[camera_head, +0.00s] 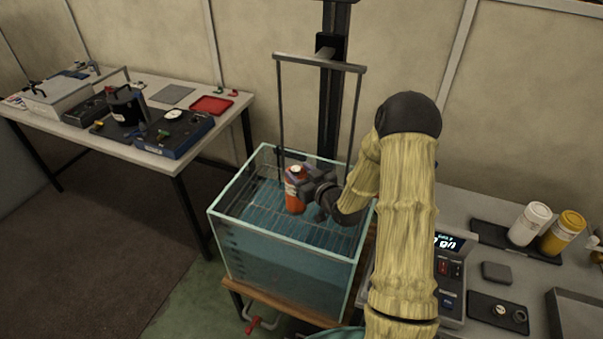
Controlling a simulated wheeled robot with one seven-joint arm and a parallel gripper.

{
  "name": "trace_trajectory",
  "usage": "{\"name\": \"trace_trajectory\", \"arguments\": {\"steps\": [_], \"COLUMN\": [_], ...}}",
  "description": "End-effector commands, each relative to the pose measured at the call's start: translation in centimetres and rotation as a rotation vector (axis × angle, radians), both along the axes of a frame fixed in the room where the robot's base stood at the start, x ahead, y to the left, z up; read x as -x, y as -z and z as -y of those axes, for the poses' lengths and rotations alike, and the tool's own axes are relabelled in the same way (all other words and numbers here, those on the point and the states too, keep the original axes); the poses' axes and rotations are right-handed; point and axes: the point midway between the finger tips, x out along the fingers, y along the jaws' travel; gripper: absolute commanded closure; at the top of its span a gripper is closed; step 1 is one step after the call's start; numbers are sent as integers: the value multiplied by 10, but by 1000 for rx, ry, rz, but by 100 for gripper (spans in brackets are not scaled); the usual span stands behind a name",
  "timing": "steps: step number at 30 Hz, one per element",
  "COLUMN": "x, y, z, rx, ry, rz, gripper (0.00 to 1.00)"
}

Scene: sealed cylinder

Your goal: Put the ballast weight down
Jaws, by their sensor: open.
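My gripper (303,184) is over the glass water tank (290,280), at an orange cylinder (295,200) with a pale top. The jaws are open and lie beside the cylinder's upper part. I cannot tell whether they touch it. The cylinder looks nearly upright, within the tank's outline; its lower end is hard to make out against the blue water and wire rack. I cannot surely pick out the ballast weight. A small dark grey block (497,272) lies on the right bench and might be it.
A hanging frame (319,62) with two rods reaches down to the tank from a dark column. The right bench holds a scale with a lit display (447,242), a white bottle (530,222), a yellow bottle (562,232) and a metal tray (575,315). The left table (150,88) holds instruments.

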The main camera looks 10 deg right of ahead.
Motion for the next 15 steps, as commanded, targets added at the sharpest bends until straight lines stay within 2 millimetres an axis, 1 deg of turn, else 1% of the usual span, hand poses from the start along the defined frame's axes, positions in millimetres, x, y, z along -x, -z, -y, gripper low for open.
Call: {"name": "trace_trajectory", "arguments": {"steps": [5, 7, 11, 15], "x": [0, 6, 24, 50], "y": [-4, -2, -4, -8], "z": [-2, 0, 8, 20], "rx": [1, 1, 1, 2], "ry": [-3, -3, 0, 4], "rz": [0, -1, -1, 0], "gripper": [53, 53, 53, 53]}}
